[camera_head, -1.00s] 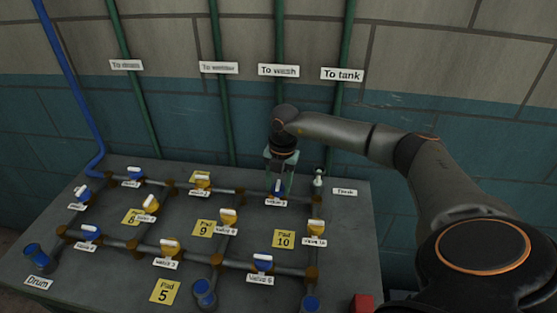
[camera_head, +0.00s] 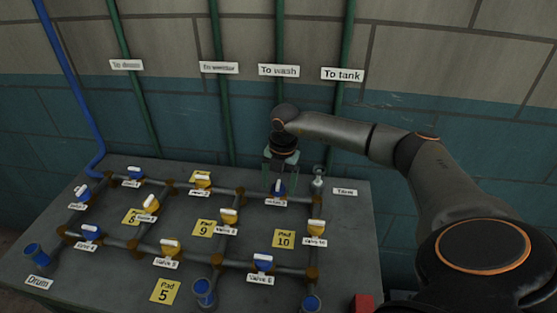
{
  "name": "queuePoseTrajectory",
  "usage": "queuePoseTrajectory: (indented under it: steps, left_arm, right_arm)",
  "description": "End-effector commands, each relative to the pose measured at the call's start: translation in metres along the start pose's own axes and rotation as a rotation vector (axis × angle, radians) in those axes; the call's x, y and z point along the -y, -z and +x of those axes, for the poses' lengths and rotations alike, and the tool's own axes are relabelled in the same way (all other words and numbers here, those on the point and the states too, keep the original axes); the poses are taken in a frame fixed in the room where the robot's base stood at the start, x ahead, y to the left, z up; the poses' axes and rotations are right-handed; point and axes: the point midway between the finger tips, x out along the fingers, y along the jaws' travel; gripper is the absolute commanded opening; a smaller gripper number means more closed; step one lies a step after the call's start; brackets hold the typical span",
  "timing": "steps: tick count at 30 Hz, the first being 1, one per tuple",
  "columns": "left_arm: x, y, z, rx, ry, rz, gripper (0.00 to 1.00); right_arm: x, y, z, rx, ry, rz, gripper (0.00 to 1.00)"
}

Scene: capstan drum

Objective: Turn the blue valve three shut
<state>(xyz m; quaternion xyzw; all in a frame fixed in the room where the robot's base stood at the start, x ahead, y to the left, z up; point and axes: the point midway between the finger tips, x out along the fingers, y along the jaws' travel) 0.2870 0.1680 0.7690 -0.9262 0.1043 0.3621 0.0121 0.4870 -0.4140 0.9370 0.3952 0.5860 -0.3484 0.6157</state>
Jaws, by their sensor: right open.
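A blue valve (camera_head: 279,190) with a white handle sits on the back pipe at the right of the panel. Its small label (camera_head: 276,202) is too blurred to read for certain. My right gripper (camera_head: 280,185) reaches down over this valve from behind, open, with one finger at each side of the handle. I cannot tell whether the fingers touch it. The handle is partly hidden by the gripper and its exact angle is hard to judge. My left gripper is not in view.
Other blue and yellow valves, such as a yellow valve (camera_head: 316,227) in front, stand close on the pipework. A grey-white fitting (camera_head: 318,181) is just right of the gripper. Green pipes (camera_head: 226,120) run up the wall behind. A red block (camera_head: 362,303) is at front right.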

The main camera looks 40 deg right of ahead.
Motion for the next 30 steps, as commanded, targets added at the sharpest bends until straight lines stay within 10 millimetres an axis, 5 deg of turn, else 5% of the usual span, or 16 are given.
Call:
queuePoseTrajectory:
  steps: [5, 21, 30]
  left_arm:
    - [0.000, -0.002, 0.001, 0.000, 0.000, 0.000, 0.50]
    - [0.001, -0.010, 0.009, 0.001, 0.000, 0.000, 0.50]
    - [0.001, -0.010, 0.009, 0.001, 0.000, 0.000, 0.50]
  right_arm:
    - [0.000, 0.000, -0.013, 0.000, -0.002, -0.001, 0.81]
    - [-0.001, 0.000, -0.115, 0.001, -0.003, 0.000, 0.81]
    - [0.000, 0.000, -0.126, 0.000, -0.001, 0.000, 0.81]
